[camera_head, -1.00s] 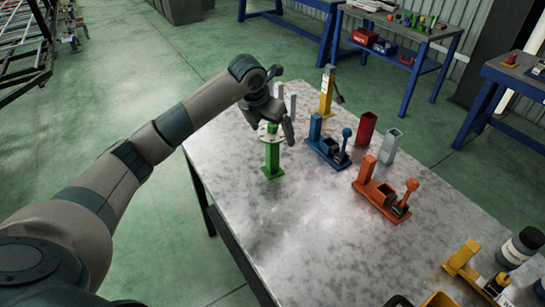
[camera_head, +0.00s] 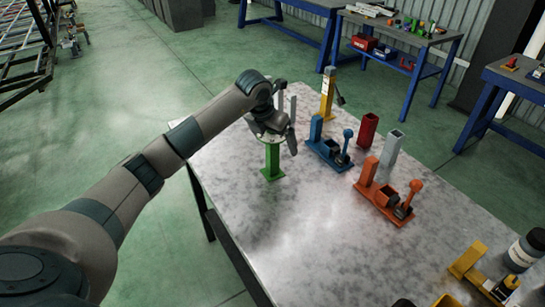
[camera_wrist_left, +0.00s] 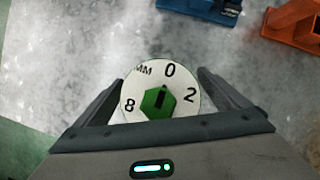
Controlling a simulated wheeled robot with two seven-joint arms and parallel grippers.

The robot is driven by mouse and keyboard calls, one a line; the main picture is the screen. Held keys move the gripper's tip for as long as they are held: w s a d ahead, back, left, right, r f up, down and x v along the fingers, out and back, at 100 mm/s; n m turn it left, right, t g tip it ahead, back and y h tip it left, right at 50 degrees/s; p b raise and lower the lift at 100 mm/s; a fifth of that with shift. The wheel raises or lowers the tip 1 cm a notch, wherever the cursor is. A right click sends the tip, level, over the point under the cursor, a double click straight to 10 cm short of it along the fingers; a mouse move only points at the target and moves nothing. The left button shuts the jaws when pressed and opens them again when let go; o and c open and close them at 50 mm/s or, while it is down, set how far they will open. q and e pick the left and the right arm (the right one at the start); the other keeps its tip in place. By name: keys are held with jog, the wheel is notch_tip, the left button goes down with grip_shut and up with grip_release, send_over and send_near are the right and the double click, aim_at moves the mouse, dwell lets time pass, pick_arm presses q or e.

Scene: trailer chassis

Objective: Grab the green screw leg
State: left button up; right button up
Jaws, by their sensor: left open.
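The green screw leg (camera_head: 272,162) stands upright near the left edge of the metal table (camera_head: 300,215). My left gripper (camera_head: 276,138) is directly above it and hides most of its top. In the left wrist view the top of the green screw leg (camera_wrist_left: 158,101) shows as a green hexagon on a round white dial marked 0, 2, 8 and MM. The open fingers of my left gripper (camera_wrist_left: 162,92) lie on either side of the dial, with gaps visible. My right gripper is not in view.
A blue device (camera_head: 327,150), an orange device (camera_head: 384,195), a yellow post (camera_head: 327,93), a red tube (camera_head: 367,130) and a grey tube (camera_head: 391,146) stand to the right. A dark bottle (camera_head: 524,250) stands at lower right. The table's near middle is clear.

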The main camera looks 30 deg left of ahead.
pick_arm(q)
jog(key=shift+f, duration=0.1)
dwell(0.4)
jog(key=shift+w, duration=0.1)
jog(key=c, duration=1.4)
jog(key=shift+r, duration=0.35)
jog(key=r+p, duration=0.1)
jog(key=r, duration=0.1)
jog(key=d+r+p, duration=0.1)
jog(key=r, duration=0.1)
jog(key=shift+r, duration=0.15)
jog(key=shift+s+d+r+p, duration=0.1)
jog(key=shift+d+r+p, duration=0.45)
jog(key=shift+d+r, duration=0.85)
jog(key=shift+s+d+r+p, duration=0.1)
jog(key=shift+d+r+p, duration=0.5)
jog(key=shift+d, duration=1.55)
jog(key=shift+d+r+p, duration=0.55)
jog(key=shift+d+r, duration=0.45)
jog(key=shift+d, duration=0.8)
